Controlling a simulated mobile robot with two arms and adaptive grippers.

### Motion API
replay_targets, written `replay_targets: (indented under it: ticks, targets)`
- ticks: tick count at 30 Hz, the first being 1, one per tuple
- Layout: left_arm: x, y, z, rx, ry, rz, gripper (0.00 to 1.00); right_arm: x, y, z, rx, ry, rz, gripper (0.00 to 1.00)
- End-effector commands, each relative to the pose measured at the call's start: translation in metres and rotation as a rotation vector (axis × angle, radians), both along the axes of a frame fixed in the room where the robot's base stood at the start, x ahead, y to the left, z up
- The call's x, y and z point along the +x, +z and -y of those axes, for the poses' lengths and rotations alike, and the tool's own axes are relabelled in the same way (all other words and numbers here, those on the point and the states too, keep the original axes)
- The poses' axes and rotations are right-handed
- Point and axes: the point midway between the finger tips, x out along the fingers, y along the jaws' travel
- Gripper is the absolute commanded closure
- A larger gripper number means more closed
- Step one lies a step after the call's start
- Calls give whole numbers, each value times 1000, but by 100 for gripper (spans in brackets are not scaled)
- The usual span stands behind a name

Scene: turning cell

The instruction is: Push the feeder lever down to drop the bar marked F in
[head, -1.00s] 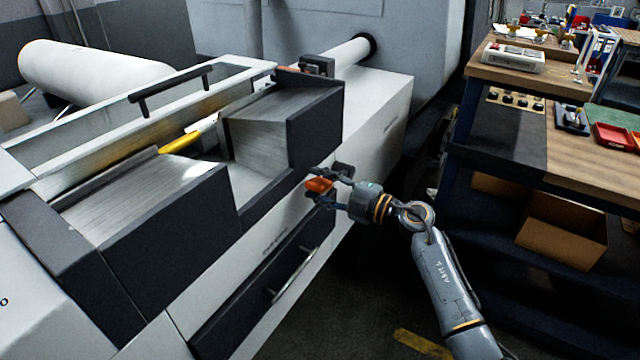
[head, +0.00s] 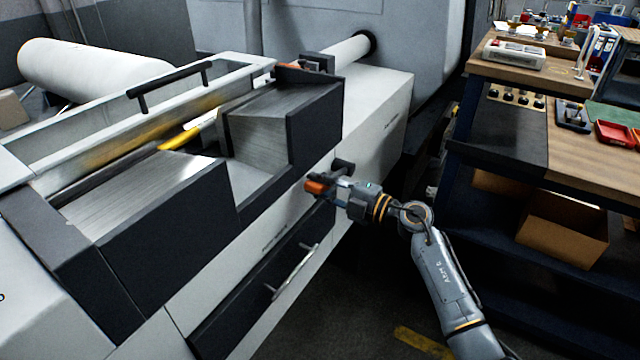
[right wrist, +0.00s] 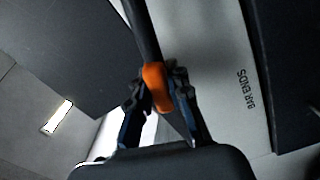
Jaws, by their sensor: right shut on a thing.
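The feeder lever (right wrist: 143,35) is a dark rod with an orange grip, in front of the feeder's dark side panel. In the head view its orange grip (head: 315,187) shows at my right gripper's tips. My right gripper (right wrist: 158,90) is shut on the orange grip, with one finger on each side of it in the right wrist view. A bar with a yellow part (head: 180,139) lies in the feeder beside the sloping metal trays; no F mark can be read on it. My left gripper is out of view.
A drawer with a bar handle (head: 295,272) sits low on the feeder's front. A blue-framed bench (head: 515,165) stands right of my arm, with open floor between.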

Motion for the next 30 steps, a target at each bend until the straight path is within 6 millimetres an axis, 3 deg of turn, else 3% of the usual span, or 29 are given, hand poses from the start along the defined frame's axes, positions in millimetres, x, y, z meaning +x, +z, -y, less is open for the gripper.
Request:
replay_targets:
  ticks: [18, 30]
  targets:
    - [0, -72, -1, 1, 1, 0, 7, -5, -73, -4, -252, 3, 341, 100]
    - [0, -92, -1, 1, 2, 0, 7, -2, -88, -1, -328, 3, 446, 100]
